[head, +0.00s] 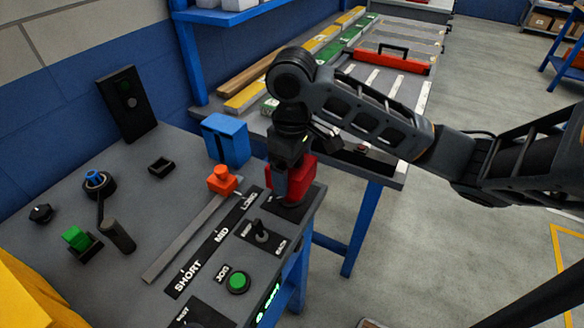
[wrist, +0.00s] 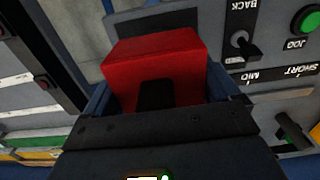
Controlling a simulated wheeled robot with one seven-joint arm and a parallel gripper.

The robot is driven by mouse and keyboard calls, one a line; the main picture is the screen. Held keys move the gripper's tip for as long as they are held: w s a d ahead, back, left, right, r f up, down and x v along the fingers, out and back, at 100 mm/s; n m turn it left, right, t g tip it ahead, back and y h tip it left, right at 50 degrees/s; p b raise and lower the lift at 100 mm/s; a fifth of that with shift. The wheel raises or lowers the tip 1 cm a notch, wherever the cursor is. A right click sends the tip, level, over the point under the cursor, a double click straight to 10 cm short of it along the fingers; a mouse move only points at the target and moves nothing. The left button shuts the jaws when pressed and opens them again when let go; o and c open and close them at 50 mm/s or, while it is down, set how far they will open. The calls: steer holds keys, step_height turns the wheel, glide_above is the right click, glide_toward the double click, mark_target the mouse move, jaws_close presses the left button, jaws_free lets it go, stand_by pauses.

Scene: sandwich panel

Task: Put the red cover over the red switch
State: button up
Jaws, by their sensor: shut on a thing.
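The red cover (head: 305,172) is a red box at the panel's right corner, held between the fingers of my gripper (head: 291,180). In the wrist view the red cover (wrist: 180,58) fills the space between the two fingers of my gripper (wrist: 158,85), with a black tab at its near face. The gripper is shut on it and points down. The cover is over or just above a black plate (head: 303,203); I cannot tell whether it touches. No red switch shows; the cover and gripper hide part of that plate.
The grey panel (head: 140,180) carries an orange-red slider knob (head: 222,181), a toggle (head: 262,236), a green button (head: 238,281) and a green switch (head: 76,238). A blue box (head: 226,138) stands behind the slider.

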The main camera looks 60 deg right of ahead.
steer(key=shift+f, duration=0.25)
steer(key=shift+f+b, duration=0.35)
steer(key=shift+b, duration=0.1)
steer(key=shift+f+b, duration=0.35)
steer(key=shift+f, duration=0.1)
steer(key=shift+f+b, duration=1.25)
steer(key=shift+f, duration=0.3)
steer(key=o, duration=0.8)
steer(key=shift+r, duration=0.2)
